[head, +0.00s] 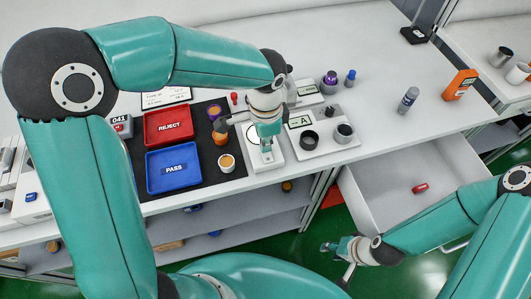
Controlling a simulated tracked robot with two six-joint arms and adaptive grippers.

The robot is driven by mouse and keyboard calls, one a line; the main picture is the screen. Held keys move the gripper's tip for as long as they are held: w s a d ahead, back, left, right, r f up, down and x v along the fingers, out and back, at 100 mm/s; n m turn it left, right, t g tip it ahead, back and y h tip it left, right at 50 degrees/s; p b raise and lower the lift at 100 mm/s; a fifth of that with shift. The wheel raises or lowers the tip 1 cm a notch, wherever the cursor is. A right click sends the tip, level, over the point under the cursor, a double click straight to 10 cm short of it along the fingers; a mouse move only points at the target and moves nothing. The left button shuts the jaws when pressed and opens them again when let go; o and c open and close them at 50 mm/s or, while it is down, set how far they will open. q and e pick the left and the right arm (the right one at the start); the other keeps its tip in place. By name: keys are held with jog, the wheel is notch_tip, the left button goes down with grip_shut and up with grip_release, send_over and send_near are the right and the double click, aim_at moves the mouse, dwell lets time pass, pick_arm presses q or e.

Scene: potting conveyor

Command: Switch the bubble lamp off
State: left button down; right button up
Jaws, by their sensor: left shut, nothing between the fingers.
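My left gripper (266,150) is shut and empty, pointing down over a white box-shaped unit (268,163) in the middle of the bench. A round pale disc (252,134) shows on this unit just left of the fingers. I cannot tell for sure whether this unit is the bubble lamp, or whether the fingertips touch it. Its switch is hidden or too small to make out, and so is whether it is lit. My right gripper (338,261) hangs low in front of the bench, beside the open drawer; its fingers look spread and empty.
Red REJECT tray (167,140) and blue PASS tray (150,187) lie on a black mat left of the unit. The open drawer (385,210) holds a small red item (420,188). The right bench top is mostly clear.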

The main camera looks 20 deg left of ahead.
pick_arm(q)
jog(key=shift+f+b, duration=0.45)
jog(key=shift+f, duration=0.15)
dwell(0.3)
jog(key=shift+r+p, duration=2.85)
jog(key=shift+r, duration=0.7)
